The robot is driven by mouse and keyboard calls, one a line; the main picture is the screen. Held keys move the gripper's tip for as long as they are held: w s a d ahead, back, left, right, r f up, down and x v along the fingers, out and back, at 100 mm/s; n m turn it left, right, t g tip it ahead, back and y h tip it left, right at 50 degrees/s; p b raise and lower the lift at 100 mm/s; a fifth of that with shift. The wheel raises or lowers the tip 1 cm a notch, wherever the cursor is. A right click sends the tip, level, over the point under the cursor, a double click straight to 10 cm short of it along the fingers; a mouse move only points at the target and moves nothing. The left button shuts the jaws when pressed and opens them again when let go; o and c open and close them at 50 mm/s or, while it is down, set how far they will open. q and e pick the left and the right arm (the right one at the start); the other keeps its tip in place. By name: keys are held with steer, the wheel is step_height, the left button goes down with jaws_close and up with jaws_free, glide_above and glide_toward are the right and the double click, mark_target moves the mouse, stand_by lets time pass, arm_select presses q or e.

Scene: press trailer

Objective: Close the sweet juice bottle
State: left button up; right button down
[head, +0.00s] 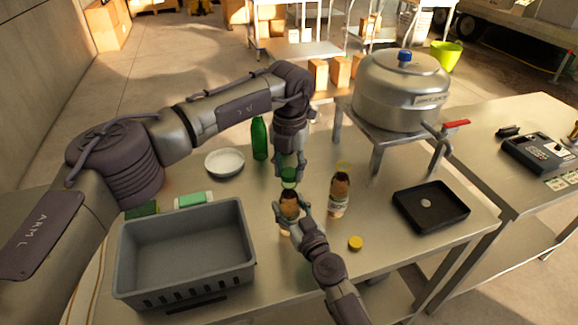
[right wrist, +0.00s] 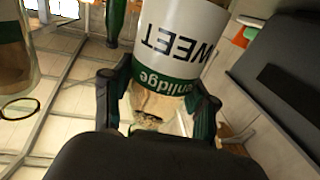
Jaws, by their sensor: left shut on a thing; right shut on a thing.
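The sweet juice bottle (head: 289,200) stands near the middle of the table, brown with a pale label. Its white and green label reading "WEET" shows upside down in the right wrist view (right wrist: 178,42). My right gripper (head: 294,213) is shut around the bottle's body, with a finger on each side in the wrist view (right wrist: 158,108). My left gripper (head: 289,162) points down directly above the bottle, shut on a green cap (head: 289,175). The cap is at the bottle's mouth; I cannot tell whether it touches or is threaded.
A second brown bottle (head: 340,195) stands close on the right, with a yellow cap (head: 355,243) lying before it. A grey crate (head: 185,290), white bowl (head: 224,163), green bottle (head: 259,138), black tray (head: 431,207) and large metal press pot (head: 402,92) surround the workspace.

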arm_select(q)
steer(key=shift+f, duration=0.6)
stand_by(0.3)
